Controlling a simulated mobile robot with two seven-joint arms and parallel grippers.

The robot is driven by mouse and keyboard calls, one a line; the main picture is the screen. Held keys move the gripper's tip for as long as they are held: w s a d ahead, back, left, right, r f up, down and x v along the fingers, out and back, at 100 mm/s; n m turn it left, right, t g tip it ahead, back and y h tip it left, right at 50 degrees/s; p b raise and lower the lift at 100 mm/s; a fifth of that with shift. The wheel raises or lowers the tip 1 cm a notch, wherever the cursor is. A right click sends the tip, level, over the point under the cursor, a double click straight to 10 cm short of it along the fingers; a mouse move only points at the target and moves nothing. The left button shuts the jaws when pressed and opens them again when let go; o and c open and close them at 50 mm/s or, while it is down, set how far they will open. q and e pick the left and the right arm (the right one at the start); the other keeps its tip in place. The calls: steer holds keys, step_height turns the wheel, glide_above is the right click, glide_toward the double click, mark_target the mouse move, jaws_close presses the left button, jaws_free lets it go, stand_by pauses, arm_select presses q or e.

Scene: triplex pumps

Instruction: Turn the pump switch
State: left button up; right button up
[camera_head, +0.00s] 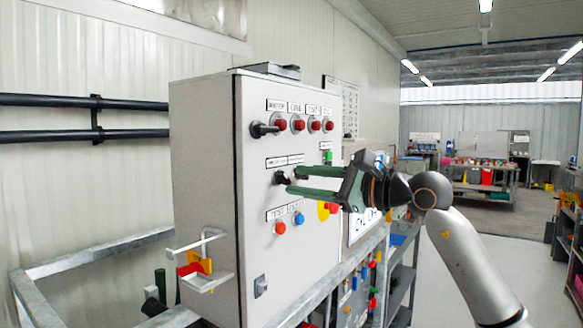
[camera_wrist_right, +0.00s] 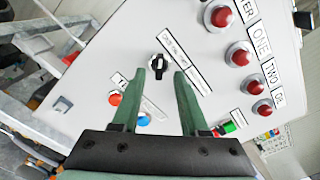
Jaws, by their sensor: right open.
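The pump switch is a small black rotary knob (camera_head: 281,177) on the front of a grey control cabinet (camera_head: 205,150), under a white label strip. In the right wrist view the knob (camera_wrist_right: 158,63) has a pale pointer and lies between and just beyond the two green fingertips. My right gripper (camera_head: 289,180) comes in from the right with its fingers open, tips close to the knob. I cannot tell whether a finger touches the knob. My left gripper is not in view.
A black selector handle (camera_head: 264,129) and several red lamps (camera_head: 298,124) sit above the knob. Red (camera_head: 280,227) and blue (camera_head: 299,219) buttons sit below it. A metal rail frame (camera_head: 90,255) surrounds the cabinet's base. Open floor lies at the right.

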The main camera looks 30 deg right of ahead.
mark_target(284, 178)
steer(key=shift+p+x, duration=0.3)
steer(key=shift+x, duration=1.2)
jaws_close()
